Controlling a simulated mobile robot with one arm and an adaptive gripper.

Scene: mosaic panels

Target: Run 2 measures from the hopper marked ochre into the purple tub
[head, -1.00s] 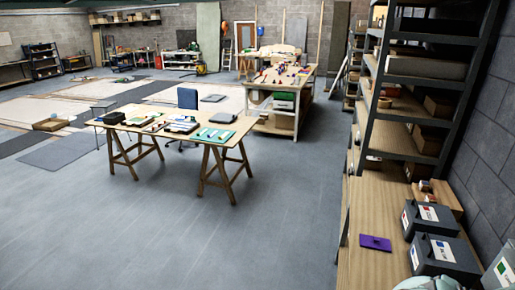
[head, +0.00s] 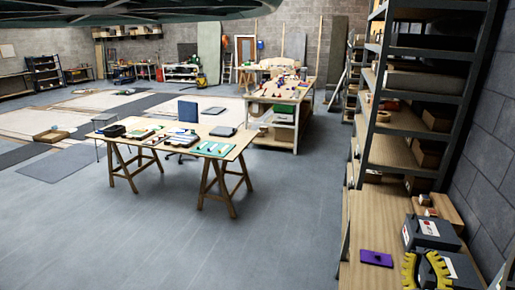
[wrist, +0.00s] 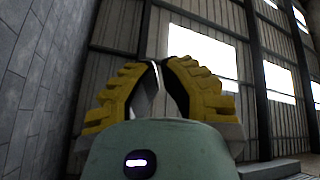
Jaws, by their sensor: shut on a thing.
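A low purple object (head: 376,258) lies on the wooden bench top at the lower right; I cannot tell whether it is the tub. Grey boxes with labelled faces stand to its right: one box (head: 436,232) has red marks, and another (head: 462,265) is partly behind my gripper. I cannot read an ochre mark on either. My gripper (head: 422,264) has yellow ridged fingers and is just right of the purple object in the picture. In the wrist view, the fingers (wrist: 157,68) curve together at the tips. What they hold cannot be made out.
Tall metal shelving (head: 395,150) rises beside the bench (head: 350,225), close to the block wall (head: 485,150). A small wooden box (head: 445,208) stands behind the grey boxes. A trestle table (head: 175,143) with tools stands mid-room. Open grey floor lies left of the bench.

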